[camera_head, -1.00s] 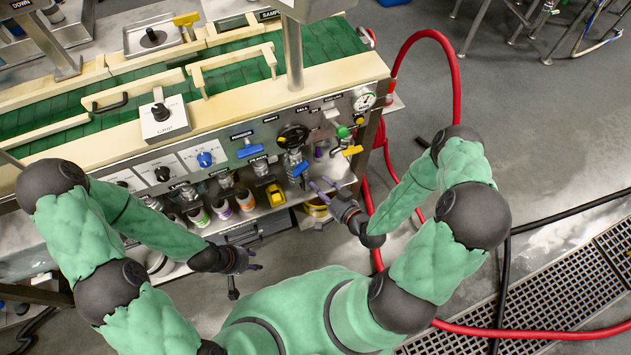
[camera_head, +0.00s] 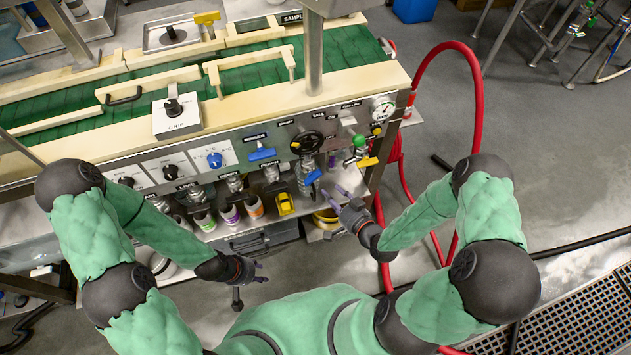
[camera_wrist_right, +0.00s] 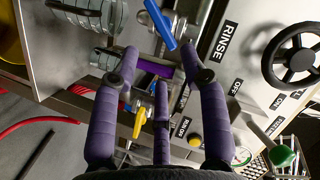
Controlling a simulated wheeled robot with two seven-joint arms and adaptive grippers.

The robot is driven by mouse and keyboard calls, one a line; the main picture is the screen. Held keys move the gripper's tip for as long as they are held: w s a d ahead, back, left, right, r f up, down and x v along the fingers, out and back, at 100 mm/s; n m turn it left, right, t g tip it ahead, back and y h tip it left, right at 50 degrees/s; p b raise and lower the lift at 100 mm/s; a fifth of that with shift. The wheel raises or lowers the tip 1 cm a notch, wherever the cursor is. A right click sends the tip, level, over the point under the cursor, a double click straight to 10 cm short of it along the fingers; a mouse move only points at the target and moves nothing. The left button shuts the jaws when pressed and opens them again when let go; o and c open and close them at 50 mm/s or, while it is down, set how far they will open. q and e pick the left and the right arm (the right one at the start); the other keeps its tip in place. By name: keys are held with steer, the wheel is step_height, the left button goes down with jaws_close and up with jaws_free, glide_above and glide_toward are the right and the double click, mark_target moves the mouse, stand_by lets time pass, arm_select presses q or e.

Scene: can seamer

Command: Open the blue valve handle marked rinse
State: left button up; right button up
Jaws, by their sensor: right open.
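The blue valve handle (camera_head: 313,177) sits on the front panel below the black handwheel (camera_head: 306,143). In the right wrist view the blue handle (camera_wrist_right: 160,24) lies at a slant beside the RINSE label (camera_wrist_right: 224,42). My right gripper (camera_head: 337,194) is in front of the panel, just below and right of the handle. In the wrist view its purple fingers (camera_wrist_right: 160,62) are spread, with the handle beyond their tips and nothing held. I cannot see contact. My left gripper (camera_head: 262,273) hangs open and empty in front of the lower shelf.
Another blue handle (camera_head: 262,154) is further left on the panel. A yellow handle (camera_head: 367,161) and a green knob (camera_head: 359,141) are to the right. Bottles (camera_head: 230,214) and a yellow object (camera_head: 285,204) stand below. A red hose (camera_head: 477,100) loops at the right.

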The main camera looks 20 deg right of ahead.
mark_target(314, 177)
steer(key=b+x, duration=0.4)
steer(key=x, duration=0.7)
steer(key=shift+r, duration=0.1)
jaws_close()
